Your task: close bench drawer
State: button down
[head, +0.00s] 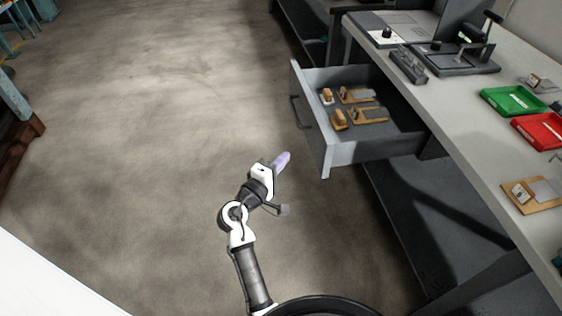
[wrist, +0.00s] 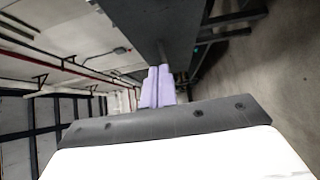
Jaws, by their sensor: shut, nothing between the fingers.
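The bench drawer (head: 352,152) is pulled out from under the workbench (head: 438,125) in the head view. Its dark bar handle (head: 300,113) is on the front panel, facing left. My gripper (head: 284,158) has pale purple fingers and is in front of the drawer, near the near end of its front panel. In the picture a strip of floor shows between fingertips and panel. In the wrist view the gripper's fingers (wrist: 158,88) are together with nothing between them. A dark grey surface (wrist: 165,30) lies beyond the fingertips there; I cannot tell for certain which part it is.
Several small wooden pieces (head: 368,115) lie inside the drawer. A green tray (head: 513,101), a red tray (head: 542,130) and black devices stand on the bench top. A lower shelf (head: 405,225) is under the bench. The floor (head: 150,120) left of the drawer is clear.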

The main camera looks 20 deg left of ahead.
send_near(315, 137)
jog(key=w+a, duration=0.2)
jog(key=w, duration=0.1)
jog(key=shift+w+d+p, duration=0.85)
jog(key=shift+w+d, duration=0.3)
jog(key=shift+w, duration=0.05)
jog(key=shift+w+d, duration=0.25)
jog(key=shift+d, duration=0.05)
jog(key=shift+d, duration=0.1)
